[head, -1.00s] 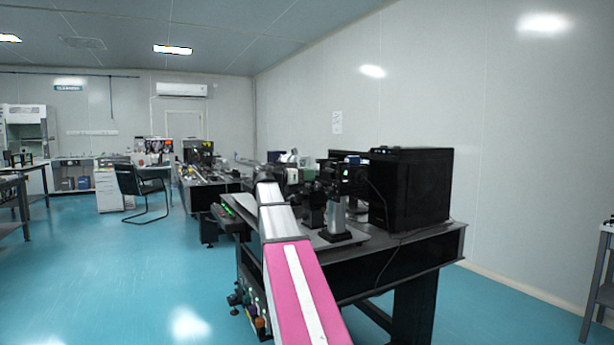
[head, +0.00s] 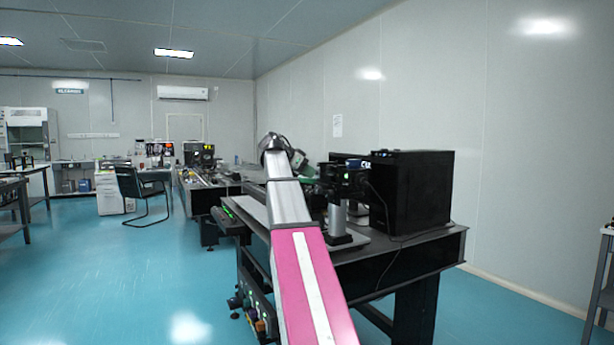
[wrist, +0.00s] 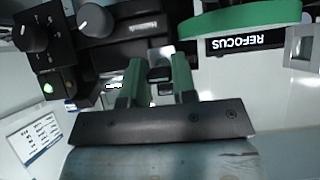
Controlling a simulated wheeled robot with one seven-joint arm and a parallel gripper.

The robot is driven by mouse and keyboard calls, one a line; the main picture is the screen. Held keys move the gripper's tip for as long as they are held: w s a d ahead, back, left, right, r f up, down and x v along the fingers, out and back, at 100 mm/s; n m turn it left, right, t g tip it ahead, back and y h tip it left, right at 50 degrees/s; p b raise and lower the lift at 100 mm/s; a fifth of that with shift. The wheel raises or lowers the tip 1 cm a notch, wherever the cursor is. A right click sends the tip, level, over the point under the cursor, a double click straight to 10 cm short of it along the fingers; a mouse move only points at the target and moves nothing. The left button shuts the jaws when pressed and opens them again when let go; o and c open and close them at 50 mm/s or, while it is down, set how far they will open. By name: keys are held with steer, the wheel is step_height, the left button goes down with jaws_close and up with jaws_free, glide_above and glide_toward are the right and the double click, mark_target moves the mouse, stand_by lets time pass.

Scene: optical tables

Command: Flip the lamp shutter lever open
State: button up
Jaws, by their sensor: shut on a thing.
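My gripper (wrist: 158,74) shows in the wrist view with its two green fingers pointing up the picture. It is shut on a small dark piece (wrist: 160,74) between the fingers, which looks like the shutter lever; its outline is partly hidden. I cannot tell from this view whether the lever is open or closed. In the head view my wrist (head: 298,160) is above the optical table (head: 400,250), and the fingers are too small to make out.
In the wrist view a black control box (wrist: 40,45) with a lit green light is at the left, and a green part (wrist: 240,18) above a REFOCUS label (wrist: 245,45) is at the right. A large black box (head: 410,190) stands on the table right of my arm.

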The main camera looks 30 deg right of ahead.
steer(key=y, duration=0.1)
steer(key=r+y, duration=0.1)
steer(key=y, duration=0.2)
steer(key=shift+d+r+y, duration=0.2)
steer(key=shift+d+y, duration=0.1)
stand_by(0.5)
steer(key=o, duration=0.9)
steer(key=v, duration=1)
steer(key=shift+r, duration=0.4)
